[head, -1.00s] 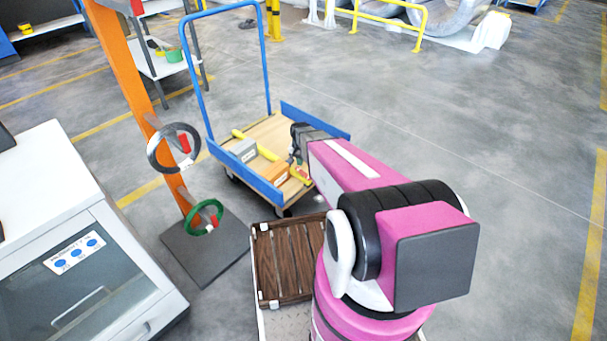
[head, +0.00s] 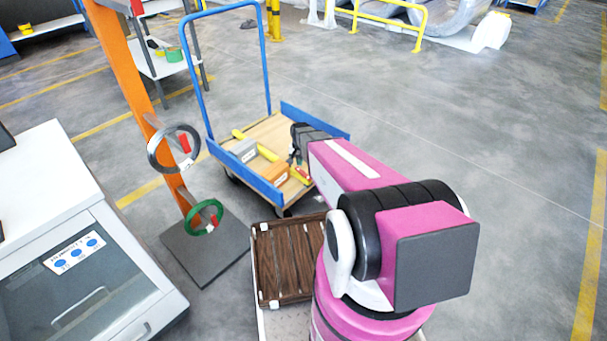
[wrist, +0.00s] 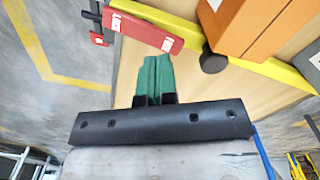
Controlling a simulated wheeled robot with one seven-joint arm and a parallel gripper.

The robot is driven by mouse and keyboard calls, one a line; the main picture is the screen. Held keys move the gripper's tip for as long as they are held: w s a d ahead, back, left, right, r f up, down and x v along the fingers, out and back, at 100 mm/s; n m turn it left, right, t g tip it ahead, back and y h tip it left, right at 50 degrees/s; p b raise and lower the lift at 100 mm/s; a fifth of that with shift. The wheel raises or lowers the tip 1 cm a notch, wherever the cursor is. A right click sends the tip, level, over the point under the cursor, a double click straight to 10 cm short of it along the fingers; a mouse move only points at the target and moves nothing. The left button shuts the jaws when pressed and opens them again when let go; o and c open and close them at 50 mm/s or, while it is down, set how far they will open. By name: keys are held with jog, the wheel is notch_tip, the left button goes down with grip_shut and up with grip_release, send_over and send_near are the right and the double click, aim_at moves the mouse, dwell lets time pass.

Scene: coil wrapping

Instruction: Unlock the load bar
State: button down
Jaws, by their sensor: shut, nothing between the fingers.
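The yellow load bar (head: 267,153) lies across the bed of the blue-railed trolley. It also shows in the wrist view (wrist: 275,69), with a black round knob (wrist: 213,62) on it. A red lever with white labels (wrist: 145,32) lies beside the bar's end, at the upper middle of the wrist view. My gripper's green fingers (wrist: 157,62) are together with nothing between them. Their tips appear just short of the red lever; I cannot tell whether they touch it. In the head view my arm partly hides the gripper and the near bar end.
An orange box (head: 275,174) and a grey box (head: 243,150) sit on the trolley beside the bar. The trolley's blue side rails (head: 250,174) stand up at its edges. An orange post (head: 128,75) with coils stands left. Open floor lies to the right.

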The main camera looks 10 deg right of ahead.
aim_at(300, 170)
jog(key=shift+f, duration=2.2)
dwell(1.2)
jog(key=shift+r, duration=3.55)
jog(key=s+r+n, duration=0.4)
jog(key=s+r, duration=1.3)
jog(key=s, duration=0.4)
jog(key=shift+s+r+n, duration=0.15)
jog(key=shift+r+n, duration=0.1)
jog(key=shift+n, duration=0.15)
